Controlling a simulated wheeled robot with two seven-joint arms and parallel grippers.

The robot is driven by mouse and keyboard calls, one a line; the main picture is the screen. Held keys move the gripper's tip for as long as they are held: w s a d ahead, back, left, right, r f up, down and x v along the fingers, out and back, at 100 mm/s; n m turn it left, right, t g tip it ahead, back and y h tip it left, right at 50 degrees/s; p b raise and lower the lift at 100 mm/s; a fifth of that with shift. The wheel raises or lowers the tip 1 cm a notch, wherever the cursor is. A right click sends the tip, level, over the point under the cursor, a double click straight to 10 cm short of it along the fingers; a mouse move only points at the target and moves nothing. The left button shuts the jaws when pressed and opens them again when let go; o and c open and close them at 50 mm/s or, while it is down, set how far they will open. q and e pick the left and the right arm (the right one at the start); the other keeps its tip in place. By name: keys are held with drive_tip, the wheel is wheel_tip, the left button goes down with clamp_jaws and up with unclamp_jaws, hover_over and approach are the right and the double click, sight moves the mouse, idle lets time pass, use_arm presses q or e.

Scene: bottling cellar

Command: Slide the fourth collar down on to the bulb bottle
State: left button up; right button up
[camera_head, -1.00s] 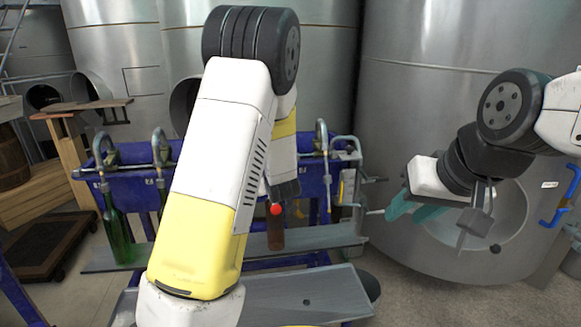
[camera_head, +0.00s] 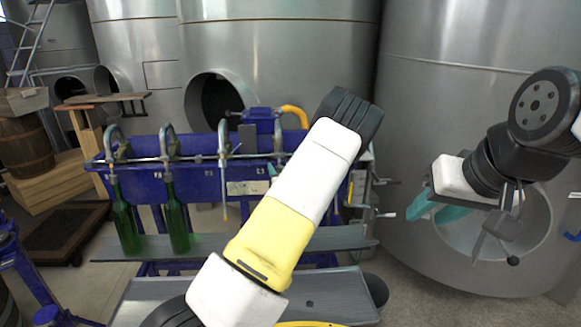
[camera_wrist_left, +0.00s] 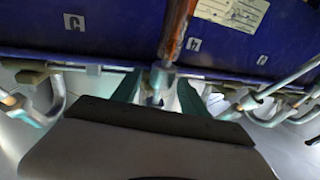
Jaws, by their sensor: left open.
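In the left wrist view an amber bottle (camera_wrist_left: 178,28) comes in from the top edge, its narrow end close to a grey metal collar and tube (camera_wrist_left: 157,80) on the rail. My left gripper (camera_wrist_left: 158,90) is open, with one teal finger on each side of that collar and a gap visible. Whether a finger touches it I cannot tell. In the head view my left arm hides the fourth station and the amber bottle; only a teal fingertip shows beside the arm. My right gripper (camera_head: 436,208) is open and empty, away at the right before a tank.
Two green bottles (camera_head: 178,222) stand on the grey shelf (camera_head: 330,238) under the left spouts. The third spout (camera_head: 224,150) has no bottle under it. The blue filler frame (camera_head: 205,182) spans the middle. Steel tanks (camera_head: 440,110) stand behind.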

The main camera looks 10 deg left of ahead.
use_arm(q)
drive_tip(key=shift+w+a, duration=0.3)
drive_tip(key=shift+w, duration=0.15)
drive_tip(key=c, duration=0.8)
drive_tip(key=shift+o, duration=0.2)
drive_tip(key=shift+s+d+f, duration=0.1)
drive_tip(key=shift+s+f, duration=0.05)
drive_tip(key=shift+f, duration=0.6)
drive_tip(key=o, duration=0.8)
drive_tip(key=shift+c, duration=0.2)
drive_tip(key=v, duration=0.7)
drive_tip(key=shift+s+d, duration=0.15)
drive_tip(key=shift+s, duration=0.25)
